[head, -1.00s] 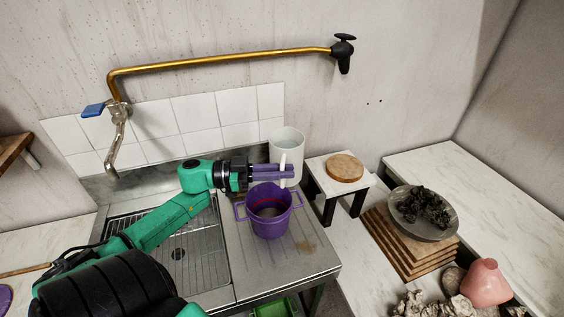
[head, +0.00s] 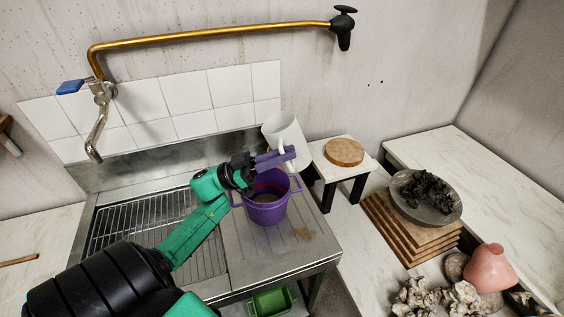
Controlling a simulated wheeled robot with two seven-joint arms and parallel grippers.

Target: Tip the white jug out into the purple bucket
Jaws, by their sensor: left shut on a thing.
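The white jug (head: 284,131) is held above and behind the purple bucket, tilted with its mouth leaning to the upper left. My left gripper (head: 286,156) is shut on the jug's handle, at the jug's lower front side. The purple bucket (head: 267,211) stands upright on the steel drainboard, just below the gripper. My left gripper and wrist hide part of the bucket's rim and opening. The jug's contents cannot be seen, and no stream shows. My right gripper is not in view.
A small white stool (head: 331,169) with a round wooden board (head: 343,152) stands close right of the jug. A brass tap pipe (head: 210,36) runs along the wall above. The sink (head: 150,225) lies left. Stacked boards with a grey plate (head: 428,208) stand at right.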

